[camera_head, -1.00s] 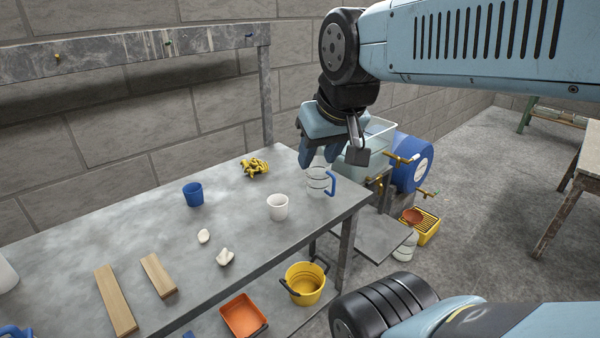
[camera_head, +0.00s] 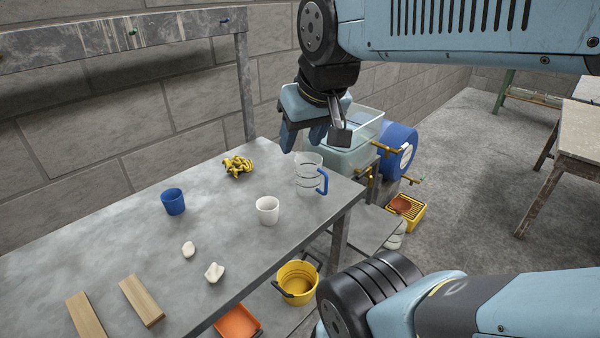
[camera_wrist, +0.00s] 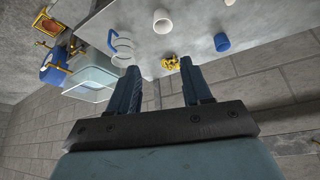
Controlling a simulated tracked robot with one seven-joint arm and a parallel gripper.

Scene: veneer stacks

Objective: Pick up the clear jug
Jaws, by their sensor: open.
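The clear jug (camera_head: 307,176) stands upright on the grey table near its right end. It has a blue handle on its right side and dark bands. In the wrist view the jug (camera_wrist: 122,46) is left of and beyond the left finger. My gripper (camera_head: 303,141) is above and slightly behind the jug in the head view, apart from it. In the wrist view my gripper (camera_wrist: 160,82) has its two fingers spread wide with nothing between them.
A clear tank (camera_head: 345,150) and blue drum (camera_head: 400,150) are beyond the right end. A yellow bucket (camera_head: 297,284) sits below.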

